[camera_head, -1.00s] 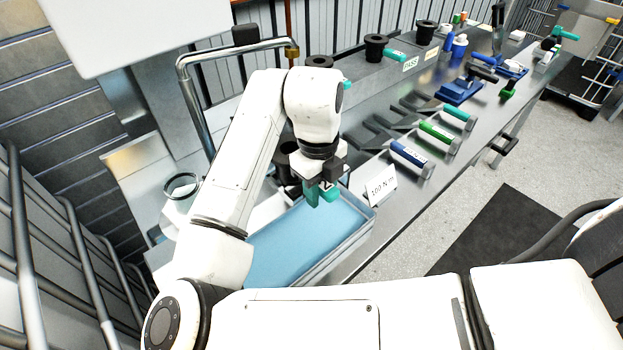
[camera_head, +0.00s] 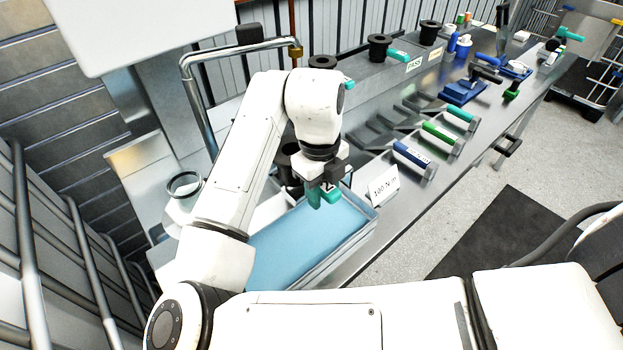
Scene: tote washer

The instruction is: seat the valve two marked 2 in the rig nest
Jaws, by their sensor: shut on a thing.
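My gripper (camera_head: 322,184) is shut on a teal part (camera_head: 316,198), which hangs just above the blue-lined tray (camera_head: 290,245). The jaws hide much of this part, and no mark 2 can be read on it, so I cannot tell whether it is valve two. A black cup-like holder (camera_head: 286,160) stands just behind my gripper, partly hidden by my arm. Black round sockets (camera_head: 379,45) stand on the grey ledge at the back, one with a teal handle (camera_head: 397,55) beside it. I cannot tell which of these is the rig nest.
A "100 N·m" card (camera_head: 384,184) stands right of the tray. Blue, green and teal-handled tools (camera_head: 414,158) lie in a rack further right. A blue vise-like fixture (camera_head: 463,91) stands beyond. A bent metal pipe (camera_head: 200,110) rises behind my arm.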

